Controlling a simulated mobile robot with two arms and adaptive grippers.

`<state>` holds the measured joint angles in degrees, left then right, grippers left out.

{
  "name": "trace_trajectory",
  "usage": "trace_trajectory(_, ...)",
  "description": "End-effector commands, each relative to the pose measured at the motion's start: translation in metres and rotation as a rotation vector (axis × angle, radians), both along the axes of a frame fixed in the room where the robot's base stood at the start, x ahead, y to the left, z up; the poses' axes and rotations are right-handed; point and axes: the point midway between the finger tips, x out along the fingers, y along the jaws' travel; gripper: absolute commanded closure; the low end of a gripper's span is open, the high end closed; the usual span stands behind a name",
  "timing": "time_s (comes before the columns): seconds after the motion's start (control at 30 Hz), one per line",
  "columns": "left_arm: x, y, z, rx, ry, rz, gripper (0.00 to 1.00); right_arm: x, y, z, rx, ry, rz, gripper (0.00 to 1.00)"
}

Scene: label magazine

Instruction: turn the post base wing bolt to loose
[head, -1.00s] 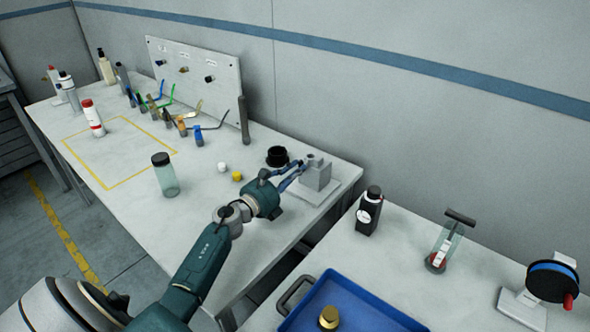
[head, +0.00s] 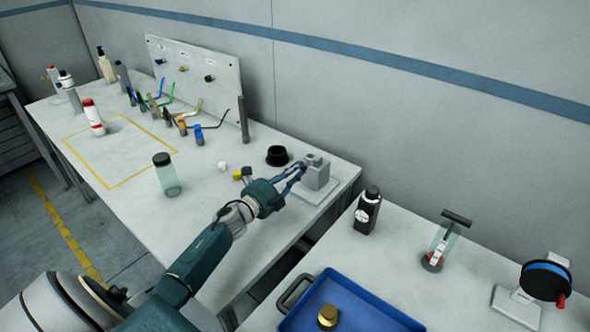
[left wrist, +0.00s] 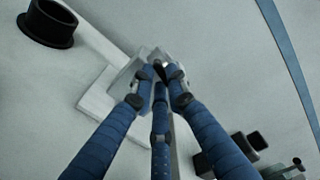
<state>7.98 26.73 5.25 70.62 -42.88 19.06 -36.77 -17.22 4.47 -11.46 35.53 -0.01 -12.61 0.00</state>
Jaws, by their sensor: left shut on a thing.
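The post base is a light grey block on a flat plate (head: 312,194) at the right end of the long table. It also shows in the left wrist view (left wrist: 98,98). My left gripper (head: 301,166) reaches it from the left, its blue fingers closed at the side of the block. In the left wrist view the fingertips of my left gripper (left wrist: 160,75) come together around a small dark part, which I take to be the wing bolt. The fingers hide most of the bolt, so its turn position cannot be told. My right gripper is out of view.
A black ring-shaped cup (head: 277,156) stands just left of the block. A white cap (head: 222,167) and a clear jar (head: 167,175) are further left. A black bottle (head: 367,212) and a blue tray (head: 350,297) are on the nearer table to the right.

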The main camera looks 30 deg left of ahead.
Motion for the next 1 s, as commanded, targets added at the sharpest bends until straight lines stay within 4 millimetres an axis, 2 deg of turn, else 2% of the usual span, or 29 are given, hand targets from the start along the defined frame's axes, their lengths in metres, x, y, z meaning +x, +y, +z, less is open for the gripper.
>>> trace_trajectory(1.0, -0.001, -0.003, 0.0, -0.962, 0.078, 0.004, 1.0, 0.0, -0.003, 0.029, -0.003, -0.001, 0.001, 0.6)
